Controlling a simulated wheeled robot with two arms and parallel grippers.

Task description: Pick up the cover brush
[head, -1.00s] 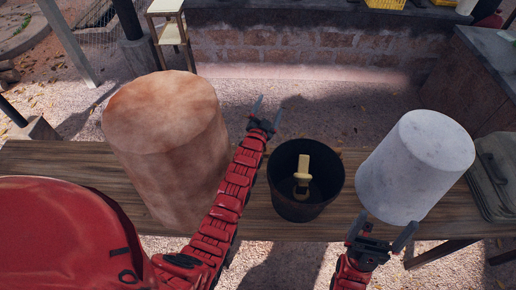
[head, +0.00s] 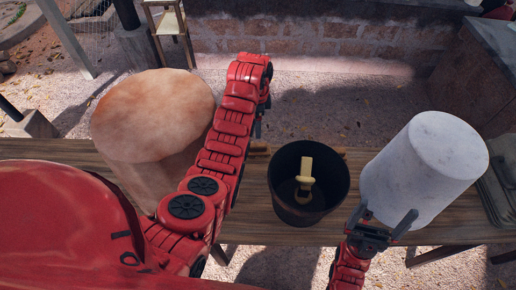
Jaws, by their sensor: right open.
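A pale yellow, brush-like tool (head: 306,172) stands inside a black bucket (head: 283,206) on the wooden table; its lower end is in the dark bucket, and I cannot tell for certain that it is the cover brush. My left arm reaches up left of the bucket. My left gripper (head: 259,128) points down behind the arm, mostly hidden, so its jaws cannot be read. My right gripper (head: 385,217) is open and empty, low and to the right of the bucket, in front of the white cylinder. It is apart from the tool.
A large tan cylinder (head: 150,120) stands at the left of the table (head: 60,150). A white-grey cylinder (head: 425,165) stands at the right. A grey folded item (head: 500,180) lies at the right edge.

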